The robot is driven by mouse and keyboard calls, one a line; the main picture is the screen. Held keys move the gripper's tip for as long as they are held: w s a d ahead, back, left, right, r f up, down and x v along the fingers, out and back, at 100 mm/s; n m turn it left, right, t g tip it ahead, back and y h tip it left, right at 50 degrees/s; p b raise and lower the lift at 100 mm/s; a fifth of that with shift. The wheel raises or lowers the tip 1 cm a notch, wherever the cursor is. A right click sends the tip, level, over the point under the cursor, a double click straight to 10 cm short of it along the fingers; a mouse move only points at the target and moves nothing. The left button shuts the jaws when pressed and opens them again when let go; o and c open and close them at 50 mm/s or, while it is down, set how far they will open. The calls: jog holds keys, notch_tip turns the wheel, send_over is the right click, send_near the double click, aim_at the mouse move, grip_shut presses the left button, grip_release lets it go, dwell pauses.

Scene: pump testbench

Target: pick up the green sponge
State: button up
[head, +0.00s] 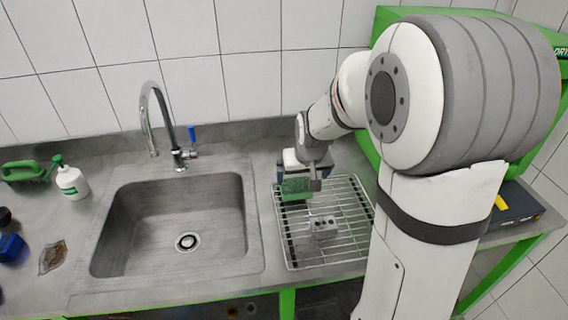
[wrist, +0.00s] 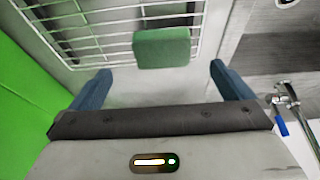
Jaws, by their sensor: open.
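The green sponge (wrist: 162,48) is a small block at the edge of the wire rack in the wrist view, ahead of and between my two blue fingers. My gripper (wrist: 155,80) is open, with one finger to each side and nothing between the tips. In the head view the sponge (head: 297,187) shows at the back left of the rack, and my gripper (head: 298,176) is right at it, partly covering it. I cannot tell the height between the fingers and the sponge.
The wire rack (head: 344,258) holds a grey metal block (head: 323,226). Left of it are the sink (head: 140,250) and its faucet (head: 181,150). A green machine (head: 374,150) is behind my arm.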

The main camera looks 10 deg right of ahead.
aim_at(297, 185)
jog(key=shift+w+r+p+x, duration=0.1)
jog(key=shift+w+p+x, duration=0.2)
jog(key=shift+x, duration=1.45)
jog(key=shift+w+r+p+x, duration=0.1)
jog(key=shift+w+p+x, duration=0.2)
jog(key=shift+x, duration=1.45)
jog(key=shift+w+r+p+x, duration=0.15)
jog(key=shift+w+p+x, duration=0.15)
jog(key=shift+x, duration=1.45)
jog(key=shift+a, duration=0.1)
jog(key=shift+c, duration=0.6)
jog(key=c, duration=0.7)
